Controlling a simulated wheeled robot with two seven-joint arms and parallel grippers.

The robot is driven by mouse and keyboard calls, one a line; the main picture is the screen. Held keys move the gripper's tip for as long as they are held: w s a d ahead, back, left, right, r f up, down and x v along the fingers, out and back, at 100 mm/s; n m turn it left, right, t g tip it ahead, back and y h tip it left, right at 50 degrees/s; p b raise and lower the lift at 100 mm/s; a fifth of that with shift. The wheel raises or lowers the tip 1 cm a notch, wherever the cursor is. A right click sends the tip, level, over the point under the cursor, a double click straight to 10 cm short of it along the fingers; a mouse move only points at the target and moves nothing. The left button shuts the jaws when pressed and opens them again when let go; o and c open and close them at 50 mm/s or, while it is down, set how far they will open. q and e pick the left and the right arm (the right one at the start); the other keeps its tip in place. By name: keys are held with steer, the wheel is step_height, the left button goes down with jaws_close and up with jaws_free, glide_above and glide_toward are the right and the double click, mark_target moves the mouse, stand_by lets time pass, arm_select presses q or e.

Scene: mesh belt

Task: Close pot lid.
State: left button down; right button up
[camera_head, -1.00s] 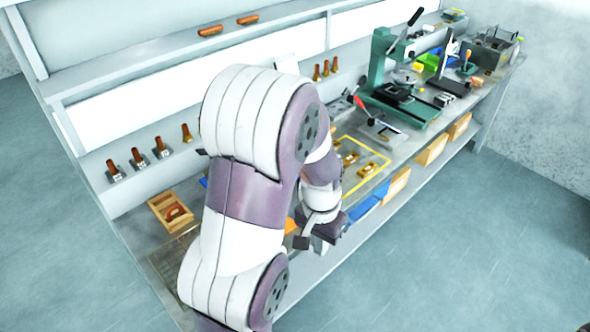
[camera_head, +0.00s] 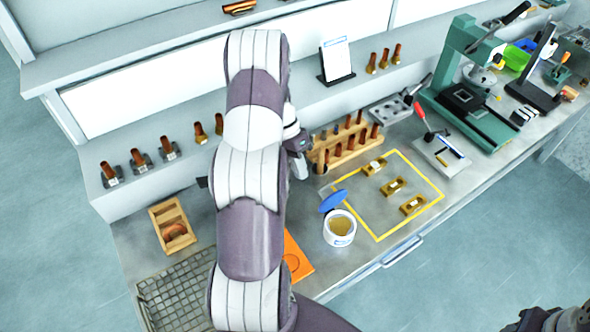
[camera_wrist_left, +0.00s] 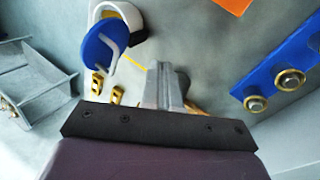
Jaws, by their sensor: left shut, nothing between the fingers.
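The white pot (camera_head: 340,229) stands on the bench near its front edge, its round mouth open and tan contents showing. Its blue lid (camera_head: 333,201) is raised and tilted at the pot's back-left rim. In the left wrist view the pot (camera_wrist_left: 128,14) is at the upper left, with the lid (camera_wrist_left: 100,50) and its pale handle nearer me. My left gripper (camera_head: 300,168) is behind and left of the lid, near the wooden rack, apart from the pot. Its fingers (camera_wrist_left: 164,82) are shut and empty. A dark part of my right arm's end (camera_head: 550,320) shows at the bottom right; its jaws are unclear.
A wooden rack (camera_head: 346,148) of brown pegs stands behind the pot. A yellow-outlined area with brass pieces (camera_head: 393,187) lies to its right, an orange mat (camera_head: 297,262) to its left. A wooden box (camera_head: 173,226) and wire grid (camera_head: 178,298) lie farther left.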

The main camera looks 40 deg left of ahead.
arm_select(q)
steer(key=d+p, duration=0.1)
steer(key=d, duration=0.1)
steer(key=d+p, duration=0.1)
steer(key=d, duration=0.1)
steer(key=shift+s+d+f, duration=0.1)
steer(key=shift+d+f, duration=0.1)
steer(key=shift+d, duration=0.05)
steer(key=shift+a, duration=0.1)
